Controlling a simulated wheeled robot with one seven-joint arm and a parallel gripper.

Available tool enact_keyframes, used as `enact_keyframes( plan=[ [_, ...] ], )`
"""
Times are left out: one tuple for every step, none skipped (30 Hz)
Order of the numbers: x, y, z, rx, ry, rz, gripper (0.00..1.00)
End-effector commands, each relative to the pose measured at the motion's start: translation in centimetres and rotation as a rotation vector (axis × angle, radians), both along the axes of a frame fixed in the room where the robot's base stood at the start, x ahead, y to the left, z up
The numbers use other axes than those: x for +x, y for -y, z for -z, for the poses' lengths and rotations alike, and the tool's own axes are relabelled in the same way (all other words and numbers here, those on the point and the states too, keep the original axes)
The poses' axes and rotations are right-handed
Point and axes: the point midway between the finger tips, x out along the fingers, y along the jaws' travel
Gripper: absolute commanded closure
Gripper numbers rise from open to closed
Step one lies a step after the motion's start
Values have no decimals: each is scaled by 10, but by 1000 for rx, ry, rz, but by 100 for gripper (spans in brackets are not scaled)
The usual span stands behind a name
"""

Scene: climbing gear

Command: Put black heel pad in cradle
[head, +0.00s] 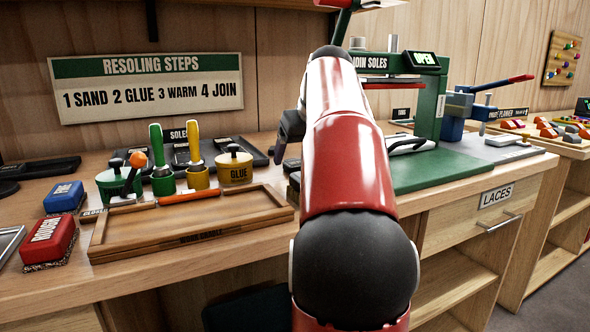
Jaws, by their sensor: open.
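My gripper (284,143) shows only in part as a dark shape left of my red arm, above the right end of the black tray marked SOLES (262,158). It is open; my arm hides much of it. I cannot make out the black heel pad for certain; dark pieces in the tray are partly hidden by pots and tools. The green press marked JOIN SOLES (428,105) stands right of my arm.
Red (48,241) and blue (64,197) blocks lie left. A blue vise (456,110) stands right of the press.

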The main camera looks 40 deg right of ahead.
Motion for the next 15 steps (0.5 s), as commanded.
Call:
enact_keyframes(
  plan=[
    [4, 1, 10, 1, -2, -1, 22],
    [6, 1, 13, 3, -2, 0, 22],
    [8, 1, 15, 2, -2, 0, 22],
    [9, 2, 17, 1, -1, 1, 22],
    [10, 2, 17, 1, 0, 1, 22],
    [10, 2, 17, 1, 0, 1, 22],
    [10, 2, 17, 0, 1, 1, 22],
    [10, 2, 16, 0, 1, 1, 22],
    [10, 2, 16, 1, 0, 1, 22],
    [10, 2, 16, 1, 0, 1, 22],
    [10, 2, 16, 1, 0, 1, 24],
    [10, 2, 16, 1, 0, 1, 30],
    [10, 2, 16, 1, 0, 1, 34],
    [10, 2, 16, 1, 0, 1, 38],
    [10, 2, 16, 1, 0, 1, 43]
  ],
)
